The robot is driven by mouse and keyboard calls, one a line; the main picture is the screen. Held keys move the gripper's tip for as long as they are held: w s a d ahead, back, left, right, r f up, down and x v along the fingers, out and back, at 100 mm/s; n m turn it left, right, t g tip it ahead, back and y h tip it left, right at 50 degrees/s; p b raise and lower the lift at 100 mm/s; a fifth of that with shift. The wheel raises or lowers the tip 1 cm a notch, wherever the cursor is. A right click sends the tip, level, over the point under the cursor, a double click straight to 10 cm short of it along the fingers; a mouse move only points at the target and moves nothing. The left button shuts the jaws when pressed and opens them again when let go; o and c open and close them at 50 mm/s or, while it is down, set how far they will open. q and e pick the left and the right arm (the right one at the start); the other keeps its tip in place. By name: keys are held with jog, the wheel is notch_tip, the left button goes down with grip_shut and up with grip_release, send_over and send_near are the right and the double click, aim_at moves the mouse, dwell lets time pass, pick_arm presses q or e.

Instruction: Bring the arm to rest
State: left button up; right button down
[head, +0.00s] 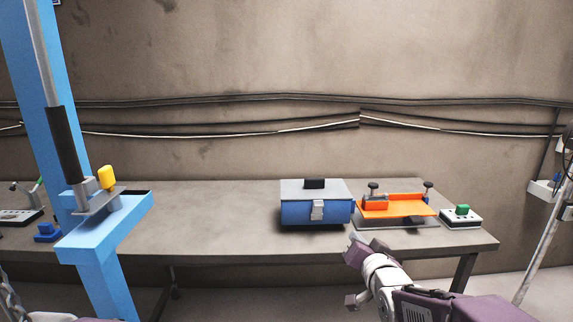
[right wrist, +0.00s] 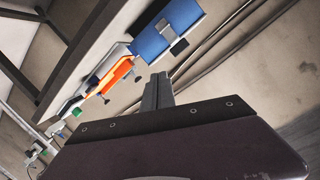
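My right arm comes in at the lower right of the head view. Its gripper (head: 357,254) is in front of the workbench's front edge, below the blue toolbox. In the right wrist view its two fingers (right wrist: 157,90) lie side by side, shut, with nothing visible between them. My left gripper is not in view.
The grey workbench (head: 220,215) carries a blue toolbox (head: 296,213), an orange-topped fixture (head: 400,206) and a white box with a green knob (head: 461,218). A blue stand (head: 96,272) with a lever and yellow piece (head: 106,178) rises at left. The bench between is clear.

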pick_arm(q)
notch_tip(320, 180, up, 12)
jog(key=p, duration=0.9)
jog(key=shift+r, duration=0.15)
pick_arm(e)
jog(key=s+f+n+g, duration=0.1)
jog(key=s+f+g, duration=0.3)
jog(key=s, duration=0.4)
jog(key=s+f+n+g, duration=0.2)
jog(key=s+f+g, duration=0.2)
jog(key=s, duration=0.5)
jog(key=s+f+n+g, duration=0.2)
jog(key=s+f+g, duration=0.2)
jog(key=s, duration=0.5)
jog(key=shift+d+g, duration=0.15)
jog(key=shift+g, duration=1.05)
